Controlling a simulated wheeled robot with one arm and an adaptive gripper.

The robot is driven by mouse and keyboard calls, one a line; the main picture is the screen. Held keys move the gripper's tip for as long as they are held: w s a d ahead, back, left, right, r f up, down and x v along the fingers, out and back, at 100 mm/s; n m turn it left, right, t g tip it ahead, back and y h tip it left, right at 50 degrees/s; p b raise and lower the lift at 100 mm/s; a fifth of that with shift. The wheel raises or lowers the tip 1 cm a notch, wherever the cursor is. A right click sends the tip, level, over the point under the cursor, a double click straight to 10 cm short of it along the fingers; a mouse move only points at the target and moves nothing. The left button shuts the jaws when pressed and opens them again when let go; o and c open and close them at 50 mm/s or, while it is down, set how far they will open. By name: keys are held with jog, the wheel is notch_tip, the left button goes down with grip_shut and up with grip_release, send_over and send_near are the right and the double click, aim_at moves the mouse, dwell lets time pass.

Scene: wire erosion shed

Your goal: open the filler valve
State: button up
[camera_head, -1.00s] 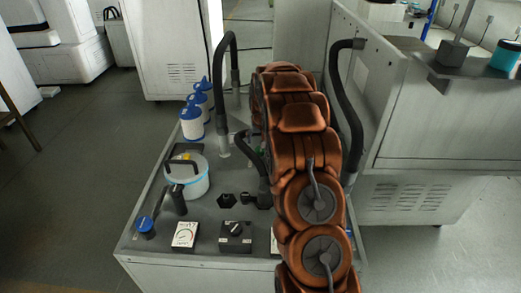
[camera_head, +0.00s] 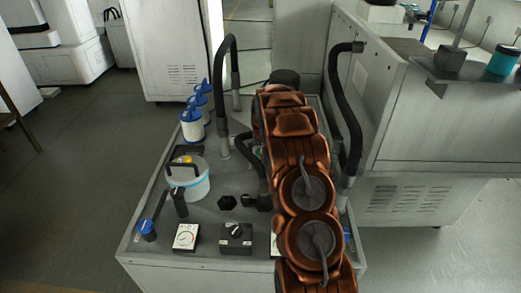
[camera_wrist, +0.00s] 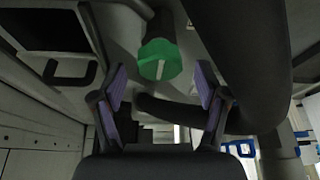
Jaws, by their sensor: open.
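A green knob (camera_wrist: 160,60) with a pale line across its face sits on a dark stem in the upper middle of the wrist view. I take it to be the filler valve. My gripper (camera_wrist: 161,88) is open, and its two purple-padded fingers stand left and right, below the knob in the picture. The knob looks centred between them but beyond the tips, apart from them. In the head view my arm hides the gripper and most of that area; a small bit of green (camera_head: 259,153) shows at the arm's left edge.
A grey-topped unit (camera_head: 212,223) carries a white bucket (camera_head: 188,185), blue-topped canisters (camera_head: 192,128), a dial box (camera_head: 186,237) and a black switch box (camera_head: 236,238). Black hoses (camera_head: 346,110) rise beside my arm. A thick dark hose (camera_wrist: 245,60) passes close right of the knob.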

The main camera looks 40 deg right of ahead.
jog(key=shift+w+f, duration=0.15)
jog(key=shift+f, duration=0.25)
jog(key=shift+c, duration=0.2)
jog(key=c, duration=1.1)
